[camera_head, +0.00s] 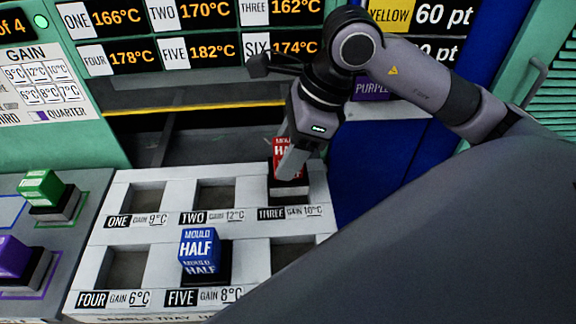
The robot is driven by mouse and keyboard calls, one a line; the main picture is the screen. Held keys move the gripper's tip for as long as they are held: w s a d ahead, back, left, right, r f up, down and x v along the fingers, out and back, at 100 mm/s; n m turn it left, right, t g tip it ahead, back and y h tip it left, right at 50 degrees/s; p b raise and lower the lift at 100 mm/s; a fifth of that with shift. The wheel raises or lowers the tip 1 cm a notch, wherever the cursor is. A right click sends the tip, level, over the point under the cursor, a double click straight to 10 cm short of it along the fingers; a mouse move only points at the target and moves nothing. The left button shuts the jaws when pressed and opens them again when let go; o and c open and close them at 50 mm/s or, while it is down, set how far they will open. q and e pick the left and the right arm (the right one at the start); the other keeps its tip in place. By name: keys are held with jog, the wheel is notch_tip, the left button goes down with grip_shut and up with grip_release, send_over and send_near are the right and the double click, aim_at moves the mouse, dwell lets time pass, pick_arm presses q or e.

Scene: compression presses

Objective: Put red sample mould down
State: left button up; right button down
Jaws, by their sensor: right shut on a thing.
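The red sample mould (288,170), labelled "MOULD HALF", is at the slot marked THREE in the back right of the white sample tray (150,222). My right gripper (290,165) comes down over it from above and is shut on it. The gripper hides part of the mould, and I cannot tell whether its base rests fully in the slot. A blue mould (199,250) stands in slot FIVE, in front. My left gripper is not in view.
Slots ONE (135,199), TWO (213,195) and FOUR (122,268) look empty. A green mould (42,188) and a purple mould (14,258) stand on the grey surface at left. Temperature displays (205,53) hang behind a dark opening.

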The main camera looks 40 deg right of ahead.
jog(key=shift+f, duration=1.8)
jog(key=shift+f+b, duration=0.15)
jog(key=shift+b, duration=0.2)
jog(key=shift+c, duration=2)
grip_release()
jog(key=shift+d+r, duration=0.1)
jog(key=shift+r, duration=0.3)
jog(key=p+v, duration=0.1)
jog(key=v, duration=1)
jog(key=shift+s, duration=0.2)
jog(key=shift+r, duration=0.1)
